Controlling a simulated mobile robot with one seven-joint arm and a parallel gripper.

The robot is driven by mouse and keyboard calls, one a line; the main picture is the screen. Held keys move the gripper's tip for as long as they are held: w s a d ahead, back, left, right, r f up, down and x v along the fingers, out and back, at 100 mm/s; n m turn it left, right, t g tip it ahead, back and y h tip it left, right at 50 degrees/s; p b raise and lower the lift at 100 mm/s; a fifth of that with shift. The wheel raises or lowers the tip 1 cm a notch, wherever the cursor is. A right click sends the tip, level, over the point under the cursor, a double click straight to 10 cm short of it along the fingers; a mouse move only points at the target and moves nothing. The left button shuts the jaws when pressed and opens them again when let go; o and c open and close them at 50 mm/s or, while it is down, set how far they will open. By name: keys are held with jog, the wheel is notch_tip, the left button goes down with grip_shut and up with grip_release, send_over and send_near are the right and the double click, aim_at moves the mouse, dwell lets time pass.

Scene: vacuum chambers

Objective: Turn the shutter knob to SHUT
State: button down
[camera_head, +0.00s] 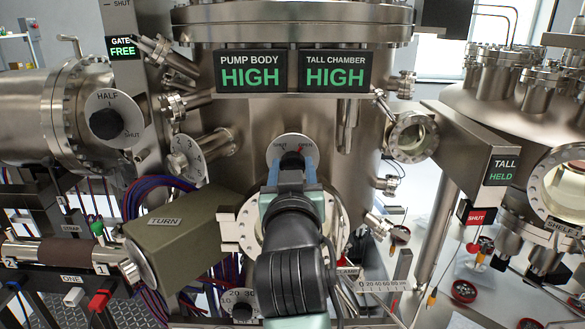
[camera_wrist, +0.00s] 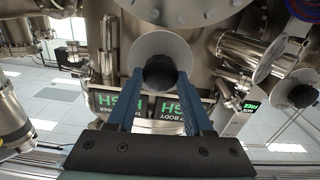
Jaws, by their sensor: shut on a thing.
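The shutter knob (camera_head: 292,157) is a dark round knob on a pale disc dial (camera_head: 279,143) on the front of the tall chamber. The dial reads SHUT at left and OPEN at right. A small red mark shows at the knob's upper right, towards OPEN. My gripper (camera_head: 291,172) reaches the knob from the front, its blue fingers on either side of it. In the wrist view my gripper (camera_wrist: 161,78) is shut on the black knob (camera_wrist: 160,70), and that view is upside down. My gripper hides the lower part of the dial in the head view.
Above are green HIGH displays (camera_head: 251,71). A HALF/SHUT knob (camera_head: 106,123) is at left. A numbered dial (camera_head: 181,157) and an olive TURN box (camera_head: 178,232) stand left of my arm. A round port (camera_head: 411,137) is at right.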

jog(key=n+b, duration=0.1)
jog(key=n, duration=0.5)
jog(key=shift+a+f+b, duration=0.1)
jog(key=shift+b, duration=0.25)
jog(key=n+b, duration=0.1)
jog(key=n, duration=0.4)
jog(key=shift+n, duration=0.4)
dwell(0.3)
jog(key=shift+c, duration=1.5)
grip_release()
jog(key=shift+a, duration=0.1)
jog(key=shift+s, duration=0.1)
